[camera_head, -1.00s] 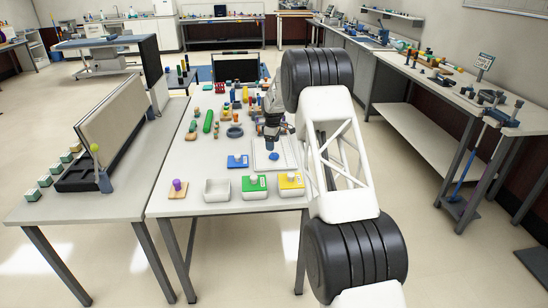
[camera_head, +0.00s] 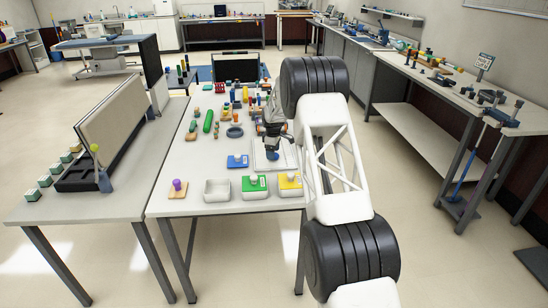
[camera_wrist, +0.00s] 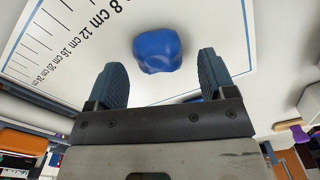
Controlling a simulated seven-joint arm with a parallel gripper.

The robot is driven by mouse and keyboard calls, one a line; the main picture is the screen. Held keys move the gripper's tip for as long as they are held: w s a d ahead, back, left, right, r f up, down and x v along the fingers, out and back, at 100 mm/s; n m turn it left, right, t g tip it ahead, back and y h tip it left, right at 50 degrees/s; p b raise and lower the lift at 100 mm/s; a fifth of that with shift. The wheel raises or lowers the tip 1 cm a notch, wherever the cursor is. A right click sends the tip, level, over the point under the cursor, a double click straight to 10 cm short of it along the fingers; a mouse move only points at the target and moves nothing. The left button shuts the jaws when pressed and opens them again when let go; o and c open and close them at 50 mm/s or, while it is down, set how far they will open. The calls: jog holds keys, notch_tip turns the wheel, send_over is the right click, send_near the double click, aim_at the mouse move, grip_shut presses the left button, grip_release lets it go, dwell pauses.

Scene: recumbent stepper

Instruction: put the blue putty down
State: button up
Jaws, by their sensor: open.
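The blue putty (camera_wrist: 158,50) is a rounded lump in the wrist view. It appears to rest on a white measuring board (camera_wrist: 95,62) with a printed centimetre scale, though the exact contact is hard to see. My gripper (camera_wrist: 162,72) is open, its two blue fingers apart. The putty lies between and just beyond the fingertips, with visible gaps on both sides. In the head view my gripper (camera_head: 272,155) is low over the board (camera_head: 285,165), and the putty cannot be clearly told apart from the blue fingers there.
A blue box (camera_head: 237,162) lies left of the board. In front stand a white open bin (camera_head: 216,190), a green container (camera_head: 254,187) and a yellow container (camera_head: 289,185). Several coloured pieces crowd the table's far half. Bare tabletop (camera_head: 190,155) shows at the left.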

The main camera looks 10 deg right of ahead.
jog(key=shift+f, duration=0.65)
jog(key=c, duration=1)
jog(key=shift+r, duration=5)
